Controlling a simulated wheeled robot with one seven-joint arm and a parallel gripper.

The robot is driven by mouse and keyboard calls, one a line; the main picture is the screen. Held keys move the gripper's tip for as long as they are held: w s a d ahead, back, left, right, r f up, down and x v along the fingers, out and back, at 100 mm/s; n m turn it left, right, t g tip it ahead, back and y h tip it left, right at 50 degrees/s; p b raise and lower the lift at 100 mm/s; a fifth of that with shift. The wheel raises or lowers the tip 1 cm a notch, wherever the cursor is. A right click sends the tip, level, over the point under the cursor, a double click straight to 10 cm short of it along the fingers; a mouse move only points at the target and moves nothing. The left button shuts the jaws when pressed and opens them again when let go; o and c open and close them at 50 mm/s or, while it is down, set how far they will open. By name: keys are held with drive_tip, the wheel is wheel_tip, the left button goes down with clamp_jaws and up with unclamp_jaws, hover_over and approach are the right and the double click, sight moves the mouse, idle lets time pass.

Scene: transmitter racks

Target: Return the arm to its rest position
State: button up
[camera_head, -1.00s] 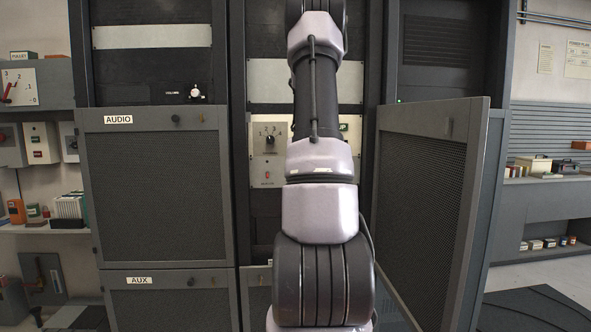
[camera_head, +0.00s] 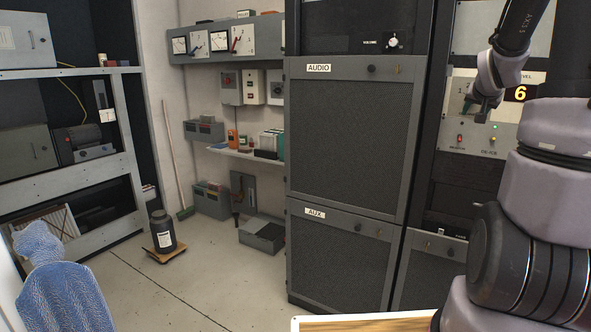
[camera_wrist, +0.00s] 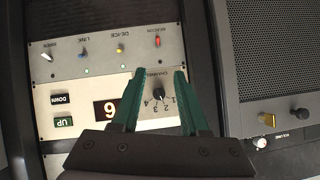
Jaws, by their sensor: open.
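My gripper (camera_head: 483,108) is at the right of the head view, in front of a pale control panel (camera_head: 463,148) in the rack. In the wrist view its two green fingers (camera_wrist: 160,88) are spread apart with nothing held. The black channel knob (camera_wrist: 160,95) shows between the fingers; I cannot tell how far off it is. The panel display (camera_wrist: 107,110) reads 6, with UP (camera_wrist: 64,122) and DOWN (camera_wrist: 62,99) buttons beside it. My arm is bent at the right of the head view and hides part of the panel.
The AUDIO door (camera_head: 345,140) and AUX door (camera_head: 340,262) are shut, left of the panel. A black container (camera_head: 162,230) stands on a small wooden board on the floor. Open shelving (camera_head: 65,165) is at the left, a blue patterned object (camera_head: 62,285) at front left. The middle floor is clear.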

drive_tip(key=s+a+r+n+g+y, duration=0.1)
drive_tip(key=s+a+r+y, duration=0.1)
drive_tip(key=s+a, duration=0.55)
drive_tip(key=s+a+r+n+y, duration=0.1)
drive_tip(key=s+a+r+y, duration=0.3)
drive_tip(key=a, duration=0.7)
drive_tip(key=s+a+f+g, duration=0.1)
drive_tip(key=s+a, duration=0.4)
drive_tip(key=s, duration=0.2)
drive_tip(key=s+a+f+n+g+y, duration=0.1)
drive_tip(key=s+a, duration=0.4)
drive_tip(key=s, duration=0.3)
drive_tip(key=shift+f+n+g, duration=0.2)
drive_tip(key=shift+n+g, duration=0.1)
